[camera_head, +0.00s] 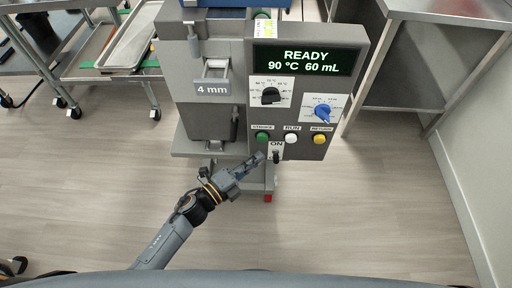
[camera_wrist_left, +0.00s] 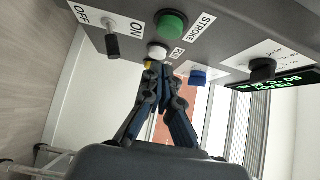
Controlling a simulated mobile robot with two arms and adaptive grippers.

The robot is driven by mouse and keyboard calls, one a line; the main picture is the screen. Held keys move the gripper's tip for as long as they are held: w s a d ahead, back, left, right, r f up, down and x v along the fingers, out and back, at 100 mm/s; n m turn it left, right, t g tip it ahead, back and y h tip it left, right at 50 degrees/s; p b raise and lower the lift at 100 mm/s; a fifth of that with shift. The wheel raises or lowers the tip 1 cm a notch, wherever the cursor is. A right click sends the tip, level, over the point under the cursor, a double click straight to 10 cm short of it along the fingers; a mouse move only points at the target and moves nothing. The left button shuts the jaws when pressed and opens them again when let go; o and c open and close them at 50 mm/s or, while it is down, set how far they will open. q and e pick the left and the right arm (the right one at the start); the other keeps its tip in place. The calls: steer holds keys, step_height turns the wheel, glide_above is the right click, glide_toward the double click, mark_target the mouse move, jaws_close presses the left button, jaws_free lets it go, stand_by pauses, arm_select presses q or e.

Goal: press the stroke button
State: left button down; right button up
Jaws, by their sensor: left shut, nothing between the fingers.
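The green button (camera_head: 262,138) labelled STROKE is on the lower left of the grey control panel (camera_head: 342,85). It also shows in the left wrist view (camera_wrist_left: 172,24), large and near the top, with nothing covering it. My left gripper (camera_head: 260,157) is just below the button in the head view, beside the ON switch. In the wrist view its shut, empty fingertips (camera_wrist_left: 157,67) appear below the STROKE button and close to the white RUN button (camera_wrist_left: 157,50). Whether they touch the panel cannot be told. My right gripper is not in view.
The panel also holds a white RUN button (camera_head: 291,138), a yellow RETURN button (camera_head: 320,139), a black dial (camera_head: 271,96), a blue dial (camera_head: 322,113) and a black toggle switch (camera_head: 276,157) under ON. The display (camera_head: 305,61) reads READY, 90 °C, 60 mL. Floor is clear in front.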

mark_target(266, 140)
arm_select(q)
steer(key=shift+w+d+b, duration=0.1)
steer(key=shift+w+b, duration=0.25)
steer(key=shift+w, duration=1.75)
steer(key=shift+w, duration=0.1)
